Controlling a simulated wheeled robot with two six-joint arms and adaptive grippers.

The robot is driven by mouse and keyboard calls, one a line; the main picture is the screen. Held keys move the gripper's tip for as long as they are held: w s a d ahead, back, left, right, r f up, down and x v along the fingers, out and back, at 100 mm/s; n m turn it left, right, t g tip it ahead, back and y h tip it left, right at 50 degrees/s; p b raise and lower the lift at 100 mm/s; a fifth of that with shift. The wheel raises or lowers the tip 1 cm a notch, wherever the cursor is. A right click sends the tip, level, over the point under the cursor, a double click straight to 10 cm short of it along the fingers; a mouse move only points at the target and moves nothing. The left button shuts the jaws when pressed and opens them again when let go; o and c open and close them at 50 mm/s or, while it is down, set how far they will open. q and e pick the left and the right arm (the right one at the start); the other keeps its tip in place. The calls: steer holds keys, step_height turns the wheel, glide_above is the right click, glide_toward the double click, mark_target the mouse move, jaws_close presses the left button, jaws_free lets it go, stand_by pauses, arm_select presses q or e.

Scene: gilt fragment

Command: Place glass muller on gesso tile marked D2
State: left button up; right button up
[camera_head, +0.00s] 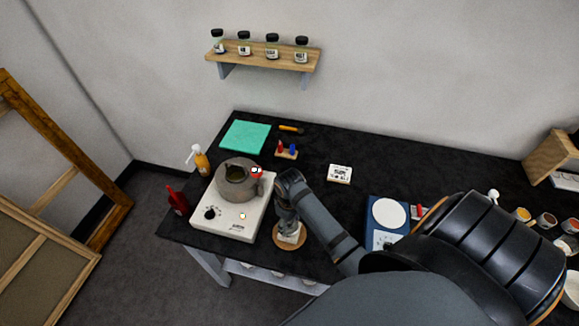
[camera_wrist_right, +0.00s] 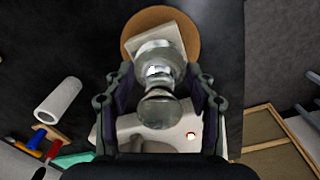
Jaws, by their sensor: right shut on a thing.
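My right gripper (camera_head: 288,222) points down at the front edge of the black table, above a round wooden board (camera_head: 279,242). In the right wrist view my right gripper (camera_wrist_right: 160,78) is shut on the clear glass muller (camera_wrist_right: 160,105), which has a round knob and a wider foot. A white square tile (camera_wrist_right: 165,38) lies on the round wooden board (camera_wrist_right: 191,30), just beyond the muller's foot. I cannot tell whether the muller touches the tile. Any mark on this tile is unreadable. Another white tile (camera_head: 339,173) has dark marks too small to read. My left gripper is out of view.
A white hotplate (camera_head: 225,222) with a grey pot (camera_head: 238,188) stands just left of my right gripper. A blue scale (camera_head: 384,238) stands to the right. A teal mat (camera_head: 245,136) lies at the back left.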

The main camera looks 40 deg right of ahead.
steer(key=shift+f, duration=0.3)
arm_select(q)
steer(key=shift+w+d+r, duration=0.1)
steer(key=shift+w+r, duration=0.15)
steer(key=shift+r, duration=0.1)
arm_select(e)
steer(key=shift+f, duration=0.2)
steer(key=o, duration=1.4)
step_height(320, 180, up, 9)
steer(key=b, duration=0.2)
steer(key=shift+r+b, duration=0.1)
steer(key=shift+b, duration=0.2)
step_height(320, 180, up, 2)
steer(key=shift+r+p, duration=0.1)
steer(key=shift+p, duration=0.7)
steer(key=shift+r+p, duration=0.45)
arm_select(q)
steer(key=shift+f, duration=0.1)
arm_select(e)
steer(key=shift+f, duration=0.15)
